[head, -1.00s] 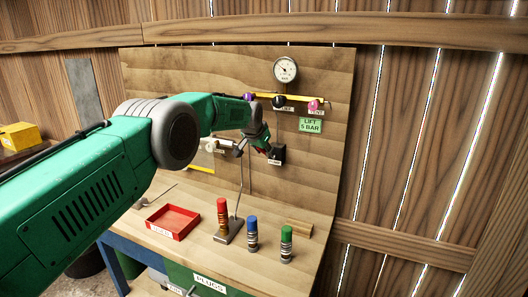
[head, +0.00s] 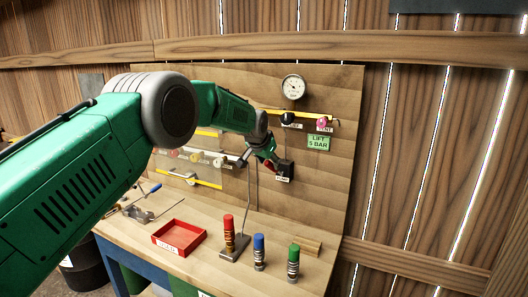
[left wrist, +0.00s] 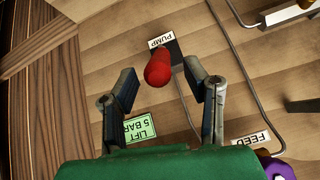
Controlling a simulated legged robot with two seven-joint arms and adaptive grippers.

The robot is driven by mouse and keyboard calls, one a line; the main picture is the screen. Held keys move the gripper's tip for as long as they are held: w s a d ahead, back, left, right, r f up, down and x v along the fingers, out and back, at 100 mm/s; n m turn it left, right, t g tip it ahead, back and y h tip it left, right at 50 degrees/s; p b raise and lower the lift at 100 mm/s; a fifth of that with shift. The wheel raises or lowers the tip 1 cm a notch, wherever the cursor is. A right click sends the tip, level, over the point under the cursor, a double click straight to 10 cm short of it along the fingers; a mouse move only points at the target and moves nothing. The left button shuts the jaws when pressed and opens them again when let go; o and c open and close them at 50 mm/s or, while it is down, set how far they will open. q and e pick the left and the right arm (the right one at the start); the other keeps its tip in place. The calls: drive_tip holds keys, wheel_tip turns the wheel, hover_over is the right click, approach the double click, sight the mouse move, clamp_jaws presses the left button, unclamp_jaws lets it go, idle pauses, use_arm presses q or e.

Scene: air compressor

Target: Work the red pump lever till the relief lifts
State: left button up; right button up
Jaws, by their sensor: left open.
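The red pump lever (left wrist: 157,70) shows its rounded red end in the left wrist view, beside the PUMP label (left wrist: 162,41). In the head view a little of the red lever (head: 268,166) shows at the dark pump block (head: 285,170) on the board. My left gripper (head: 264,158) is at the lever. In the left wrist view its open fingers (left wrist: 160,72) stand on either side of the red end, with gaps visible on both sides. The round gauge (head: 293,87) is high on the board; its reading is too small to tell. My right gripper is not in view.
A green LIFT 5 BAR sign (head: 318,143) is right of the pump. A red tray (head: 179,237) and red (head: 228,234), blue (head: 259,252) and green (head: 293,262) cylinders stand on the bench. A dark knob (head: 288,119) and a pink knob (head: 323,122) sit above the pump.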

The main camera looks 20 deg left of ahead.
use_arm(q)
drive_tip(key=v, duration=0.7)
drive_tip(key=shift+a+r, duration=0.2)
drive_tip(key=shift+r, duration=0.1)
drive_tip(key=shift+s, duration=0.15)
